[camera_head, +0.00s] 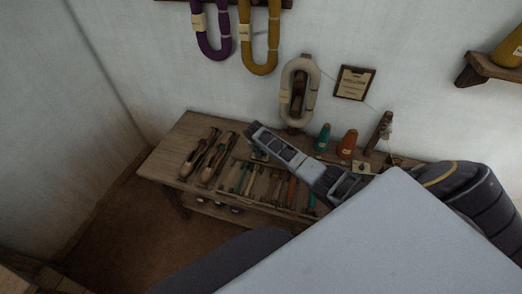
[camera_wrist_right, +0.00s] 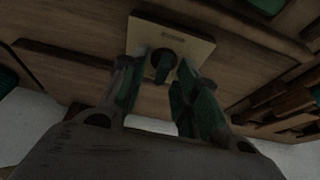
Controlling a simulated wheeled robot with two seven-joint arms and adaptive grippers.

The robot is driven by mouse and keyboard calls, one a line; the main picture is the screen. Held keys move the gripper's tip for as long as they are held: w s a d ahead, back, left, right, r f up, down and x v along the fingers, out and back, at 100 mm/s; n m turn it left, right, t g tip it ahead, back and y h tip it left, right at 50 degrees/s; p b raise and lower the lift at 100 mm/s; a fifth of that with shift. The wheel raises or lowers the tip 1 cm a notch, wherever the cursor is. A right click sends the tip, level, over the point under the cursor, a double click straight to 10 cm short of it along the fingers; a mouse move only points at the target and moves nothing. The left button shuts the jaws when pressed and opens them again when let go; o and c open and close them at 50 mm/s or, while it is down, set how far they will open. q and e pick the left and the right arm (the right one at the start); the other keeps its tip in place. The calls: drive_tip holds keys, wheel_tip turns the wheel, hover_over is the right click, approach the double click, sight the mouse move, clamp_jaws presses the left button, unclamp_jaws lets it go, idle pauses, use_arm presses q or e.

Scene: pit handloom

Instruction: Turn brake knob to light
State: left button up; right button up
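In the right wrist view, a dark round brake knob (camera_wrist_right: 163,60) sits on a pale square plate (camera_wrist_right: 144,36) with a small label, on a wooden surface. My right gripper (camera_wrist_right: 158,88) has its two green-padded fingers apart, one on each side below the knob. The gap between them looks empty; whether either finger touches the knob is not clear. My left gripper is out of view.
Wooden shuttles (camera_head: 200,155) lie on the bench's left. Several tools lie in a tray (camera_head: 262,196) in front. A green cone (camera_head: 322,137) and an orange cone (camera_head: 347,143) stand at the back. A white yarn hank (camera_head: 313,90) hangs close behind the gripper.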

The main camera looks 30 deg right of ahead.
drive_tip(key=shift+r, duration=0.3)
drive_tip(key=shift+a+r, duration=0.1)
drive_tip(key=shift+r, duration=0.05)
drive_tip(key=v, duration=1.1)
drive_tip(key=shift+s, duration=0.15)
drive_tip(key=shift+a, duration=0.15)
idle(0.6)
